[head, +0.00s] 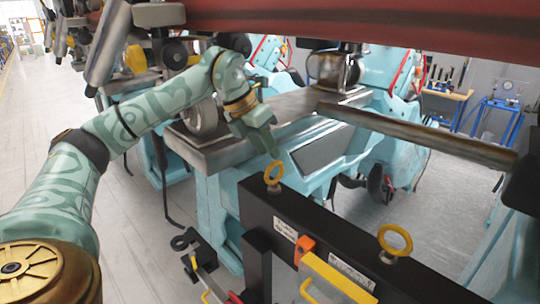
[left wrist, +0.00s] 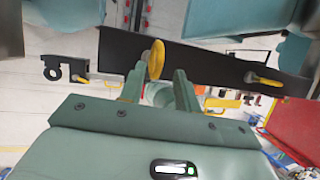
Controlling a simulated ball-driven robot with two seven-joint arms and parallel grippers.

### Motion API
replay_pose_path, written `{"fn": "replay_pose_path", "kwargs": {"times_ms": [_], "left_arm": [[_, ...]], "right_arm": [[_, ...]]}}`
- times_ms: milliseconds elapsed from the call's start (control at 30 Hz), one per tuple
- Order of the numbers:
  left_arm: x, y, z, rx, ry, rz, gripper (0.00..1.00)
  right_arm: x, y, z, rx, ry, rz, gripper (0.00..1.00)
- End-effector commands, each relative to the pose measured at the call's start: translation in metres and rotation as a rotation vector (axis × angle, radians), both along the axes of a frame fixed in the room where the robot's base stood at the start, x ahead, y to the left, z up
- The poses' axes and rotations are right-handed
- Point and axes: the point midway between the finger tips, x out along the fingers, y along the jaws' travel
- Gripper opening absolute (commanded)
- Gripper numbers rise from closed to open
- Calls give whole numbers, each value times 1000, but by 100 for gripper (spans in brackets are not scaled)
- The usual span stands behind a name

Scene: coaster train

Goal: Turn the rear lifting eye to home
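Two yellow lifting eyes stand on a long black beam (head: 330,232). The farther eye (head: 273,174) is upright, just below my left gripper (head: 273,150). The nearer eye (head: 395,241) stands on the beam to the right. In the left wrist view, one eye (left wrist: 157,58) shows as a narrow upright oval in line with the gap between my left fingers (left wrist: 159,72). The fingers are apart and I see no grip on the eye. The other eye (left wrist: 265,80) lies farther right in that view. My right gripper is out of view.
An orange-and-yellow handle (head: 330,275) is on the beam's near side. A black bracket with a ring (head: 182,240) sits left of the beam. Light-blue machine frames (head: 330,150) stand behind. A metal bar (head: 420,135) and a red beam (head: 360,22) cross above.

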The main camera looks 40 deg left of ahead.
Motion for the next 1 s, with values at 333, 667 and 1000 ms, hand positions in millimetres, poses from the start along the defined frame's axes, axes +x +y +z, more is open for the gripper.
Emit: {"fn": "replay_pose_path", "kwargs": {"times_ms": [333,667,1000], "left_arm": [[10,-6,-26,-1,0,2,32],[11,-6,-26,-1,0,2,0],[11,-6,-26,-2,-1,-20,0]], "right_arm": [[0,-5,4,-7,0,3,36],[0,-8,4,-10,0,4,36],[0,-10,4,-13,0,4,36]]}}
